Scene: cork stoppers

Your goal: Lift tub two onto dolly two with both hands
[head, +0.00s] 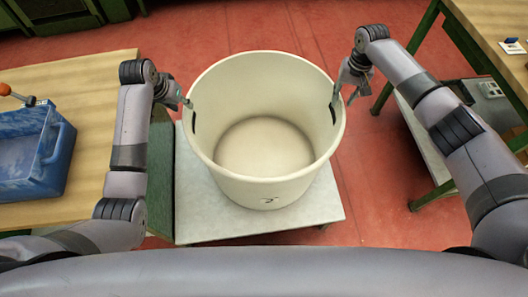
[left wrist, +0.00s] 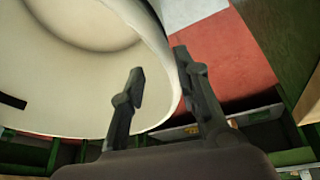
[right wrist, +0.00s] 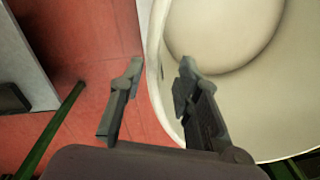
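A large cream tub (head: 262,187) with a small dark mark like a 2 on its front stands upright and empty on a low pale-topped stand (head: 215,229). Dark slots show in its left and right walls. My left gripper (head: 187,103) is at the tub's left rim; in the left wrist view its fingers (left wrist: 160,68) are apart, on either side of the tub wall. My right gripper (head: 338,98) is at the right rim; in the right wrist view its fingers (right wrist: 160,70) are apart with the rim between them. I cannot make out a separate dolly.
A wooden table (head: 95,82) on the left holds a blue bin (head: 32,160) and an orange-handled tool (head: 12,93). A green-legged wooden table (head: 490,25) stands at the right, with a grey device (head: 490,89) below. Red floor (head: 285,30) is clear behind the tub.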

